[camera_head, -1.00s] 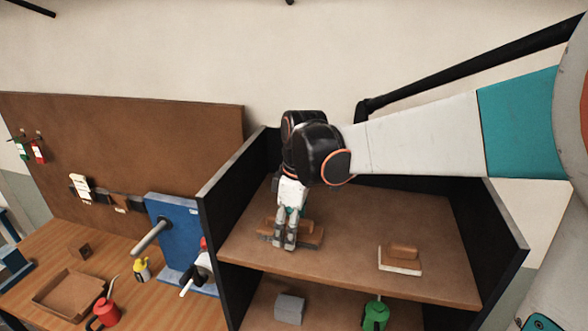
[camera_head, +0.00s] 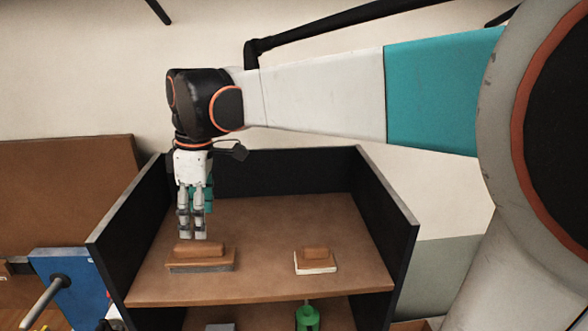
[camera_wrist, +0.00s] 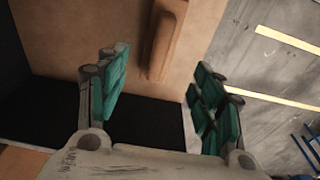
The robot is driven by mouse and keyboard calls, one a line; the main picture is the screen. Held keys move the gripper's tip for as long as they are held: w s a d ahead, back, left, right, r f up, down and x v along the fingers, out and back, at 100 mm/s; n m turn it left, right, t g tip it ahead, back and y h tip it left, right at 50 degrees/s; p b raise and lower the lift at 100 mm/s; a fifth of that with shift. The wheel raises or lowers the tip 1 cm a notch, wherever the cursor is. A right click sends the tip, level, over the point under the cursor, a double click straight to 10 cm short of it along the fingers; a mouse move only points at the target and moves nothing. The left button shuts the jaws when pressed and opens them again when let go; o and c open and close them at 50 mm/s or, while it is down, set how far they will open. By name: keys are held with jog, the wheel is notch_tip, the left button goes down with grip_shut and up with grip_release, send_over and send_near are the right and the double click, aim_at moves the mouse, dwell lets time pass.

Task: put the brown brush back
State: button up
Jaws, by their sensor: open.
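A brush with a brown block handle (camera_head: 200,258) and a dark grey underside lies flat on the left part of the upper shelf board. A second brush (camera_head: 316,261), with a brown handle and a white base, lies to its right. My gripper (camera_head: 193,238) points down just above the left brush, with a small gap between fingertips and handle. In the wrist view my gripper (camera_wrist: 160,92) has its teal-padded fingers wide apart, with nothing held between them. A brown handle (camera_wrist: 165,38) shows beyond the fingers there.
The shelf unit has a brown upper board (camera_head: 260,230) and black side and back panels (camera_head: 385,215). A green can (camera_head: 307,318) stands on the lower level. A blue panel (camera_head: 70,285) with a grey rod stands to the left. The board between the brushes is clear.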

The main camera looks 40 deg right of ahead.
jog(key=shift+s+d+r, duration=0.1)
jog(key=shift+s+r, duration=0.1)
jog(key=shift+r, duration=0.5)
jog(key=shift+s, duration=0.2)
jog(key=s+f+m+t, duration=0.2)
jog(key=s+f+m, duration=0.1)
jog(key=s, duration=0.1)
jog(key=s+f+m+t, duration=0.2)
jog(key=s+f+m, duration=0.2)
jog(key=s, duration=0.1)
jog(key=s+a+f+m+t+h, duration=0.1)
jog(key=s+f+m+t, duration=0.1)
jog(key=s+f+m, duration=0.1)
jog(key=shift+s+f+m, duration=0.15)
jog(key=shift+s+m, duration=0.25)
jog(key=shift+s, duration=0.35)
jog(key=shift+s, duration=0.1)
